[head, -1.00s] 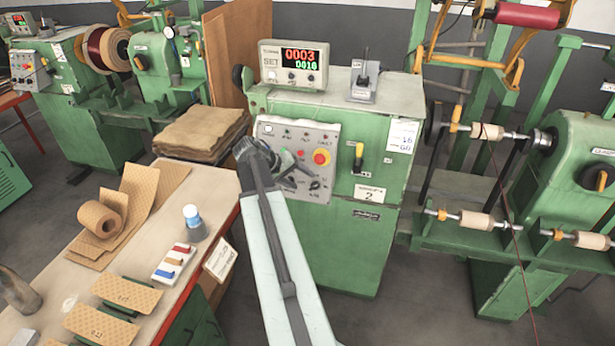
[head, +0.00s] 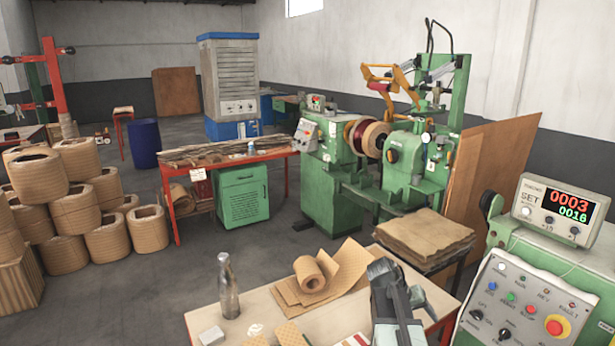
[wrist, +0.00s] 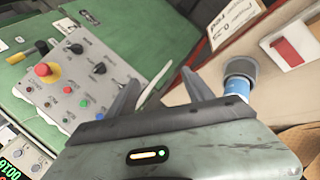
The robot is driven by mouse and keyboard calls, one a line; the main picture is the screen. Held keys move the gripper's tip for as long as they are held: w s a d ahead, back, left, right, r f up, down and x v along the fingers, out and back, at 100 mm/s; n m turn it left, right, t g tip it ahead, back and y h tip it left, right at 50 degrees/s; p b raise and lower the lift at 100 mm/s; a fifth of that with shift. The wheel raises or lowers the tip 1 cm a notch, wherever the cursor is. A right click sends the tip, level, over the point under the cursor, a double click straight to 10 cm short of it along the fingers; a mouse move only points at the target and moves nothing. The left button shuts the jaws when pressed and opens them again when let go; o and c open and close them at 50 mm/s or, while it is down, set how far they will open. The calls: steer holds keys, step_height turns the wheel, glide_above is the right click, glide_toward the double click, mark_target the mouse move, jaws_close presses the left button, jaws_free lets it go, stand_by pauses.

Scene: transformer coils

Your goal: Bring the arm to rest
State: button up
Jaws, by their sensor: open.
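My gripper (head: 398,288) shows at the bottom of the head view, right of centre, over the near workbench (head: 215,322) and left of the green machine's control panel (head: 525,303). In the wrist view my gripper (wrist: 160,76) has its two fingers spread apart with nothing between them. The control panel (wrist: 85,78) lies to the left of the fingers there, and a small blue container with a grey cap (wrist: 238,87) lies to the right. Most of my arm is out of the head view.
A glass bottle (head: 229,287) and a paper roll (head: 309,274) stand on the near bench. A stack of brown sheets (head: 425,238) is behind the gripper. Coils (head: 75,213) are piled at left. Open floor (head: 200,265) lies between the coils and the winding machine.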

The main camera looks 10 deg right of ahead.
steer(key=s+a+f+n+y, duration=0.1)
steer(key=a+f+n+y, duration=0.1)
steer(key=a, duration=1.4)
steer(key=s+a+f+n+y, duration=0.2)
steer(key=a+y, duration=0.3)
steer(key=a, duration=1.1)
steer(key=shift+s+a+f+n+t, duration=0.15)
steer(key=shift+a+f+n+t, duration=0.1)
steer(key=shift+f+n+t, duration=0.2)
